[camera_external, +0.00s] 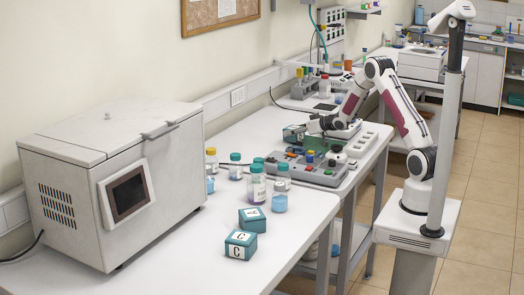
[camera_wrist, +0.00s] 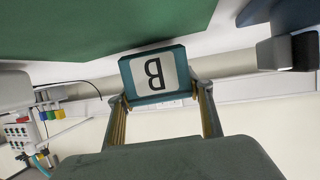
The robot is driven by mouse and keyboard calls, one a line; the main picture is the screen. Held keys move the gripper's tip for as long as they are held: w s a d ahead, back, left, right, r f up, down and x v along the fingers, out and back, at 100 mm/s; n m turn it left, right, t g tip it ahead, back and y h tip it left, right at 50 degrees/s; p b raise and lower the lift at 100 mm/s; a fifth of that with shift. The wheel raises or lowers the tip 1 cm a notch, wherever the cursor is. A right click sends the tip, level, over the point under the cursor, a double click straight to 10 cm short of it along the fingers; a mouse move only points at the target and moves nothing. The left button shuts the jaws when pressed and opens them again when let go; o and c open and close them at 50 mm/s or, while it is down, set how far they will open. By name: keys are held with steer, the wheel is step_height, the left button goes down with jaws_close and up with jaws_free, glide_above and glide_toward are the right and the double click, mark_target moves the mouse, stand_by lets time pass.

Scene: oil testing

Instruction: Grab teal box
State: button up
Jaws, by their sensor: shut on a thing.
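A teal box (camera_wrist: 155,76) with a white label marked "B" sits between the two fingertips of my gripper (camera_wrist: 160,98) in the wrist view. The letter appears upside down there. The fingers are shut on its sides.
A large white machine (camera_external: 112,180) fills the left of the bench. Several capped bottles (camera_external: 256,185) stand mid-bench. A grey panel with coloured knobs (camera_external: 305,172) lies near my gripper. A broad green surface (camera_wrist: 110,25) is close in the wrist view.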

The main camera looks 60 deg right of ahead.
mark_target(294, 127)
step_height(294, 127, up, 9)
steer(key=shift+r, duration=0.1)
stand_by(0.4)
